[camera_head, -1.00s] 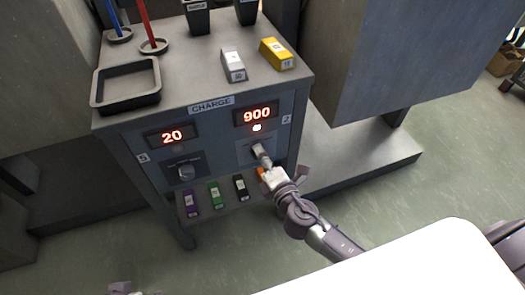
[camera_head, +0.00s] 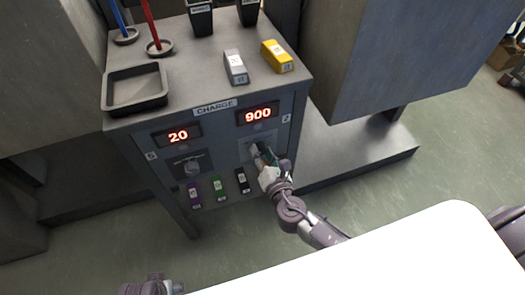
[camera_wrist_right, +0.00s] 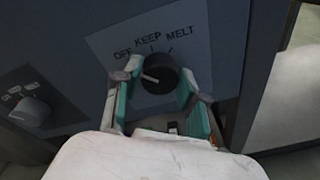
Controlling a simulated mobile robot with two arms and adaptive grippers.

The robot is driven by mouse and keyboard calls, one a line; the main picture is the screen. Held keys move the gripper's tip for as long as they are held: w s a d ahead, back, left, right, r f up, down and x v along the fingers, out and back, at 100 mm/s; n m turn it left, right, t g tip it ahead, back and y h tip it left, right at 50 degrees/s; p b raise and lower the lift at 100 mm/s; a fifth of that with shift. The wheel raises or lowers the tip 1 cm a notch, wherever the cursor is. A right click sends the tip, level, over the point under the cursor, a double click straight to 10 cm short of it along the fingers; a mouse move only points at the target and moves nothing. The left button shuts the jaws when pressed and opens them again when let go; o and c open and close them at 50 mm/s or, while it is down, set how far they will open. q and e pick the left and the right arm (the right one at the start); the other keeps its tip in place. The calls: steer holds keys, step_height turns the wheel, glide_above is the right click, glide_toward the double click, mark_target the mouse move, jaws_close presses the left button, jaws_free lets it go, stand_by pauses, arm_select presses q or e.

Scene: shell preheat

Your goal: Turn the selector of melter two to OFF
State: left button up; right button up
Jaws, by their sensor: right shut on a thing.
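The selector of melter two (camera_wrist_right: 160,72) is a dark round knob on a grey plate marked OFF, KEEP and MELT in the right wrist view. Its white pointer line points left, on the OFF side; the left finger covers the plate there, so exact alignment is hard to judge. My right gripper (camera_wrist_right: 158,84) has its teal-padded fingers on both sides of the knob, shut on it. In the head view, my right gripper (camera_head: 266,162) covers part of the knob, below the 900 display (camera_head: 258,115). My left gripper (camera_head: 150,287) is cut off at the bottom edge; its jaws are unclear.
The left selector (camera_head: 192,168) sits below the 20 display (camera_head: 178,136). A tray (camera_head: 135,103), a grey block (camera_head: 235,67) and a yellow block (camera_head: 277,56) are on top.

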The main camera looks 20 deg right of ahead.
arm_select(q)
steer(key=shift+s+f, duration=0.1)
steer(key=shift+f, duration=0.2)
arm_select(e)
steer(key=o, duration=1.1)
steer(key=shift+o, duration=0.2)
steer(key=shift+s, duration=0.25)
steer(key=s+r, duration=0.1)
steer(key=s, duration=1)
steer(key=shift+s+d+r, duration=0.15)
steer(key=shift+s+r, duration=0.05)
steer(key=shift+s, duration=0.05)
